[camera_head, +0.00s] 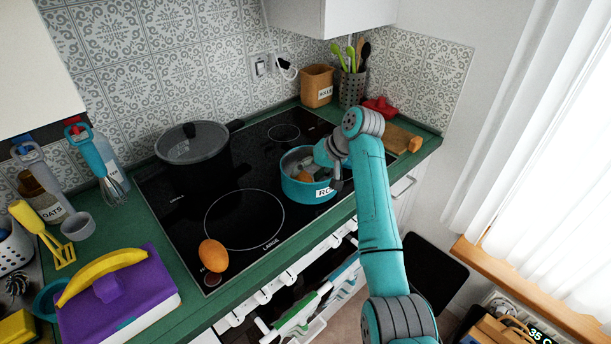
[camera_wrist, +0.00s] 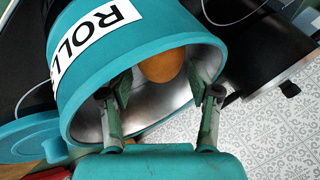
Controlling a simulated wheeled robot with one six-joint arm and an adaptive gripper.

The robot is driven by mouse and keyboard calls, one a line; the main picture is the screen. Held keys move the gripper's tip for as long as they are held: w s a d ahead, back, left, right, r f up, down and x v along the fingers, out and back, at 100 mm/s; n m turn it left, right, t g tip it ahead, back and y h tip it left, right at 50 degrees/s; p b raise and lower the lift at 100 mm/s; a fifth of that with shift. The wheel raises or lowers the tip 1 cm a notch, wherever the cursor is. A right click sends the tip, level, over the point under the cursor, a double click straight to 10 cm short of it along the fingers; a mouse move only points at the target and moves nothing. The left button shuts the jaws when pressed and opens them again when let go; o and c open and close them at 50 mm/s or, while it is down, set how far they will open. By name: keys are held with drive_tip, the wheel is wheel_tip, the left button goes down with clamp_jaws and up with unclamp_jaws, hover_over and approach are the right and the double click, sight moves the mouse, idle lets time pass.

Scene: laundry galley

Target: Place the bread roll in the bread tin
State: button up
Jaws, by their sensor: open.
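A teal round tin (camera_head: 307,190) with a white label starting "RO" stands on the black cooktop, and in the wrist view the tin (camera_wrist: 150,30) reads "ROLL". An orange-brown bread roll (camera_wrist: 165,64) lies inside it against the metal inner wall; it also shows in the head view (camera_head: 304,182). My gripper (camera_wrist: 166,95) is open, its two fingers reaching into the tin's mouth with the roll just beyond and between them, not gripped. Whether the fingers touch the roll or wall is unclear. Another orange-brown roll-like item (camera_head: 213,255) lies on the cooktop's front left edge.
A black lidded pot (camera_head: 192,160) stands left of the tin. A tan labelled box (camera_head: 317,86) and utensil holder (camera_head: 352,88) stand behind. A wooden board (camera_head: 400,138) is at right. A purple box (camera_head: 118,300) with a banana-like yellow item is front left. The cooktop middle is clear.

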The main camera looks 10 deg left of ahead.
drive_tip(key=v, duration=1)
drive_tip(key=shift+d, duration=0.1)
